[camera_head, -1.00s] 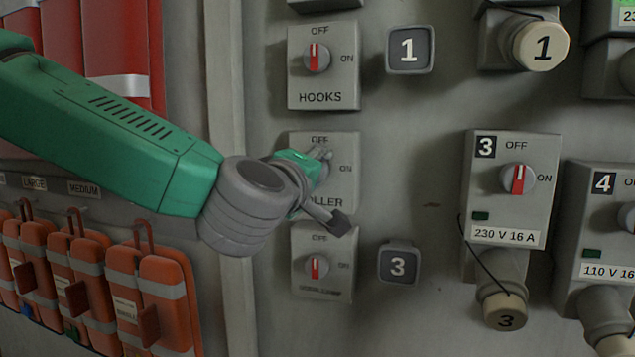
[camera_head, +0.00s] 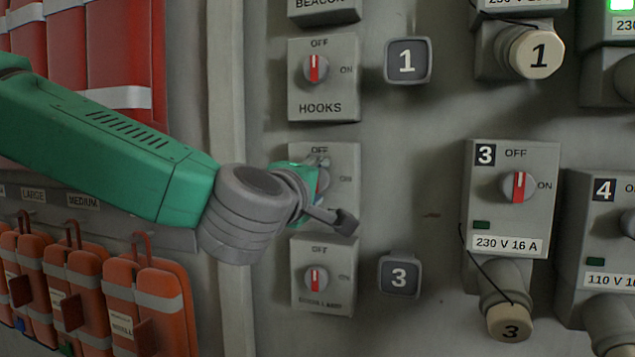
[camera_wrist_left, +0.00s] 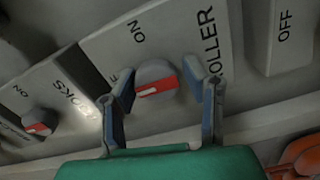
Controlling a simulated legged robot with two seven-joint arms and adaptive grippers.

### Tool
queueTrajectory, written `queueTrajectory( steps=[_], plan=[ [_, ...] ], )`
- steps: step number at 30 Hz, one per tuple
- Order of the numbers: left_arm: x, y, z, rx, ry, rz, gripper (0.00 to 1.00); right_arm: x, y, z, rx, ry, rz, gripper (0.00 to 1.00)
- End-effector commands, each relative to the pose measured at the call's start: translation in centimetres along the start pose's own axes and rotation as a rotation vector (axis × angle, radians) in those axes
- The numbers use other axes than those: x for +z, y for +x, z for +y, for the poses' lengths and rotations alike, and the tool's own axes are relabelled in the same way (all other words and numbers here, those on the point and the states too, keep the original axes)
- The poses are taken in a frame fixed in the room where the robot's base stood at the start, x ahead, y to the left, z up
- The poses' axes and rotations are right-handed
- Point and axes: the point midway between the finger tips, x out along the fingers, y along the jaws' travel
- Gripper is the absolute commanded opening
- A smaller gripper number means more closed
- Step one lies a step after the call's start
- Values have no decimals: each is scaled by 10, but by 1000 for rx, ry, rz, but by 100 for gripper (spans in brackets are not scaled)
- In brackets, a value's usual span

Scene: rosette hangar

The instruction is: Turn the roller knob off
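The ROLLER switch plate (camera_head: 348,160) is the grey box in the middle of a column of switches, mostly behind my left gripper (camera_head: 316,179). In the left wrist view its round grey roller knob (camera_wrist_left: 157,80) with a red mark sits between the two blue-grey fingers of my left gripper (camera_wrist_left: 165,88). The fingers are apart, one on each side of the knob; whether they touch it I cannot tell. The red mark lies along the OFF direction, much like the HOOKS knob's mark. My right gripper is in no view.
The HOOKS knob (camera_head: 315,69) is above and another red-marked knob (camera_head: 315,279) is close below. Numbered plates (camera_head: 407,61) and socket boxes (camera_head: 512,200) are to the right. Orange packs (camera_head: 150,305) hang at lower left.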

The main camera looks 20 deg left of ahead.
Motion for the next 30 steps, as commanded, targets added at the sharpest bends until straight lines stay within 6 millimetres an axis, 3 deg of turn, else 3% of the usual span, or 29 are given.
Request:
queueTrajectory(
  steps=[13, 24, 30],
  plan=[
    [0, -7, 0, 2, 2, -1, 56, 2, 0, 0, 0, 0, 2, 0],
    [0, -79, -1, 1, 3, -3, 56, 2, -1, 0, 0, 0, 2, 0],
    [0, -109, -3, -3, 2, -3, 56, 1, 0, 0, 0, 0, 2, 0]
  ],
)
